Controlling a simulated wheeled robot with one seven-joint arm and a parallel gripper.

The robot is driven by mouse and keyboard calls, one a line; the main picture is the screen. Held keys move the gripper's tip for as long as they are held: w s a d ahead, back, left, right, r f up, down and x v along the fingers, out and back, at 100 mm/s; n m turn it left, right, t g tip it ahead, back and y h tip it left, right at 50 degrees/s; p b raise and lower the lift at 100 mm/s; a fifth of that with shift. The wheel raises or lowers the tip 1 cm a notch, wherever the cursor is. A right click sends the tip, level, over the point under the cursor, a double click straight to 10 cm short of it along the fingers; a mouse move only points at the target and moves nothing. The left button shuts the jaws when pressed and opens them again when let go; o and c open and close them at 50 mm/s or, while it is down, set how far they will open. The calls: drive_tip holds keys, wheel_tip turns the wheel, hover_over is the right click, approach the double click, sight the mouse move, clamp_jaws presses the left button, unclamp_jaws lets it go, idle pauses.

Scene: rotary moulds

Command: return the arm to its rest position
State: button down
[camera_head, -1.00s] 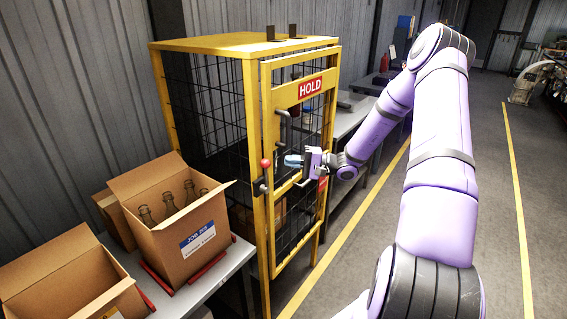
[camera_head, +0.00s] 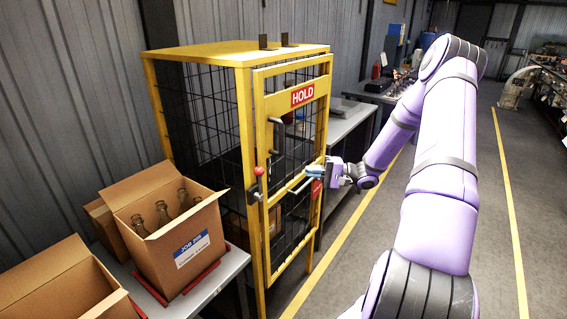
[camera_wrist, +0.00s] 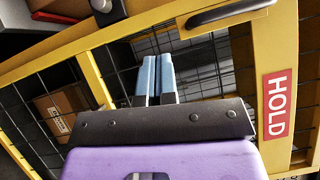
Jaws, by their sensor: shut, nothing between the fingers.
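My purple arm reaches from the lower right toward a yellow-framed mesh cage (camera_head: 243,140). My gripper (camera_head: 312,172) is in front of the cage door, to the right of the red-knobbed latch (camera_head: 258,172). In the wrist view, the two blue fingers of my gripper (camera_wrist: 155,76) lie side by side, shut with nothing between them. The door with its red HOLD sign (camera_head: 302,94) appears shut, and the sign also shows in the wrist view (camera_wrist: 277,104). I cannot tell the exact gap between the fingers and the door.
A grey door handle (camera_head: 277,135) stands out near the gripper. An open box with bottles (camera_head: 172,238) sits on a bench at left, beside another open box (camera_head: 70,285). A grey bench (camera_head: 345,122) lies behind the cage. The floor aisle at right (camera_head: 500,230) is clear.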

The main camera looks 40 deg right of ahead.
drive_tip(key=s+a+r+n+g+h, duration=0.35)
drive_tip(key=s+a+r+g, duration=0.2)
drive_tip(key=a+r, duration=0.3)
drive_tip(key=s+a+r+n+g+h, duration=0.35)
drive_tip(key=a+r+g, duration=0.25)
drive_tip(key=a+r, duration=0.3)
drive_tip(key=s+a+r+t+h, duration=0.2)
drive_tip(key=s+r+h, duration=0.2)
drive_tip(key=s, duration=0.5)
drive_tip(key=s+a+r+n+t+h, duration=0.1)
drive_tip(key=s+a+r+t+h, duration=0.2)
drive_tip(key=s+r, duration=0.3)
drive_tip(key=s+h, duration=0.1)
drive_tip(key=s, duration=0.2)
drive_tip(key=shift+s+a+r+n+t, duration=0.15)
drive_tip(key=shift+s+r+n+t, duration=0.05)
drive_tip(key=shift+s+n+t, duration=0.15)
